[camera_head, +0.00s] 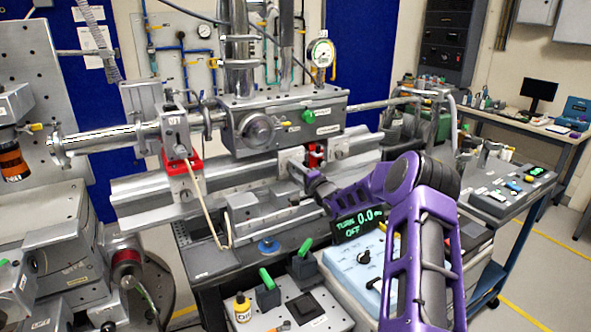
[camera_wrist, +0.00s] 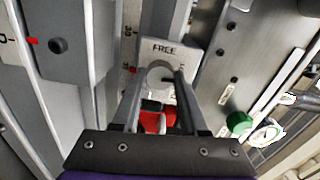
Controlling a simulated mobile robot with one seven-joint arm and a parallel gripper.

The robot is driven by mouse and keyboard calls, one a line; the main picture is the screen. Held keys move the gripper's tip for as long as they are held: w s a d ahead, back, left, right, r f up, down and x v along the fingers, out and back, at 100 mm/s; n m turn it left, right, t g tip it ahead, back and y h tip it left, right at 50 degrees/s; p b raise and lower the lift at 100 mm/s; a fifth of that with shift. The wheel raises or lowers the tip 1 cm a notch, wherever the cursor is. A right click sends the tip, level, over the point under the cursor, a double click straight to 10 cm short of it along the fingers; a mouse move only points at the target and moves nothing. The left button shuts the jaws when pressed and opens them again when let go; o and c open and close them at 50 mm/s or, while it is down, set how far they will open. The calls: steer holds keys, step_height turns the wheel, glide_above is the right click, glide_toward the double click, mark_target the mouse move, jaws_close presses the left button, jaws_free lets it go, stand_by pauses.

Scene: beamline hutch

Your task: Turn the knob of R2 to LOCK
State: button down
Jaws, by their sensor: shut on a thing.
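A round pale grey knob (camera_wrist: 160,76) sits on a light grey block marked FREE (camera_wrist: 165,47) in the wrist view. My gripper (camera_wrist: 162,78) is shut on this knob, with one finger on each side. A second marking right of the knob is partly hidden by a finger, and I cannot read it. No R2 label is readable. In the head view my gripper (camera_head: 300,172) reaches from the right to a grey rider (camera_head: 291,157) on the rail; the knob is hidden there. A red part (camera_wrist: 153,120) shows between the fingers, below the knob.
A grey box with a green knob (camera_head: 308,116) and a gauge (camera_head: 321,52) stands above the rail (camera_head: 150,192). Another rider with a red clamp (camera_head: 182,163) is at left. A blue control box (camera_head: 352,272) with a display reading OFF is below my arm.

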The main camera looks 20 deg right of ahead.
steer(key=shift+m, duration=0.5)
stand_by(0.3)
steer(key=c, duration=0.7)
jaws_free()
steer(key=shift+s, duration=0.1)
steer(key=s+d, duration=0.1)
steer(key=s, duration=0.4)
steer(key=s+d, duration=0.1)
steer(key=s, duration=0.5)
steer(key=s+d, duration=0.1)
steer(key=s, duration=0.5)
steer(key=shift+d, duration=0.2)
